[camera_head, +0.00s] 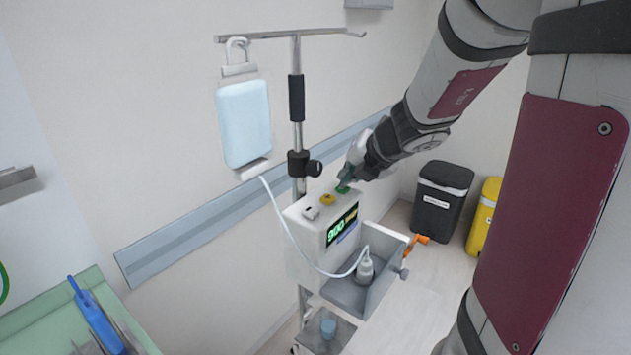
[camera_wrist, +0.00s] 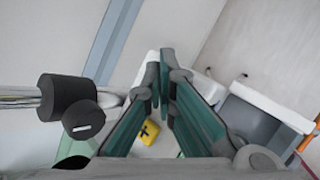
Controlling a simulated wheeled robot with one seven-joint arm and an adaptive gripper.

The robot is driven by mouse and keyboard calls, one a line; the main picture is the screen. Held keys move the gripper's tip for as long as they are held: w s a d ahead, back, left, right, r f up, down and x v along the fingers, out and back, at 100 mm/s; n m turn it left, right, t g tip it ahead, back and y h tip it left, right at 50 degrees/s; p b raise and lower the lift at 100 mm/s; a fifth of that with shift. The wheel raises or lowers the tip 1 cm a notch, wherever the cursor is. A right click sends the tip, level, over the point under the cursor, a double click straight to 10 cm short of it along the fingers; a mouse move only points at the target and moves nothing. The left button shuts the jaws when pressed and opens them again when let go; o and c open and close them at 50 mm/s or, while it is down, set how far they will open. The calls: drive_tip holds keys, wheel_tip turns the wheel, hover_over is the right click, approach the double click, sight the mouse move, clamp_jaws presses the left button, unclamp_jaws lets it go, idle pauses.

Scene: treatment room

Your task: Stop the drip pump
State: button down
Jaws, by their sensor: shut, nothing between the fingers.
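The drip pump (camera_head: 305,240) is a white box on the drip pole, with a lit display (camera_head: 342,225) on its front. On its top are a white button (camera_head: 311,212), a yellow button (camera_head: 328,199) and a green patch (camera_head: 342,189) that looks like a green button. The yellow button (camera_wrist: 149,131) also shows in the wrist view, with a dark mark on it. My gripper (camera_head: 346,182) is shut and empty, its tips right at the green patch. I cannot tell whether they touch it. In the wrist view, the green-padded fingers (camera_wrist: 162,82) meet beside the yellow button.
A fluid bag (camera_head: 244,122) hangs from the pole (camera_head: 297,130), its tube running across the pump to a bottle (camera_head: 365,268) in an open tray. A black pole clamp (camera_wrist: 70,108) is close to my fingers. Black (camera_head: 441,200) and yellow (camera_head: 486,215) bins stand behind.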

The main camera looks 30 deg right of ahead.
sight(347, 187)
idle(0.4)
drive_tip(key=shift+r+p, duration=0.85)
drive_tip(key=shift+p, duration=0.15)
wheel_tip(347, 187, up, 5)
drive_tip(key=p, duration=0.5)
idle(0.9)
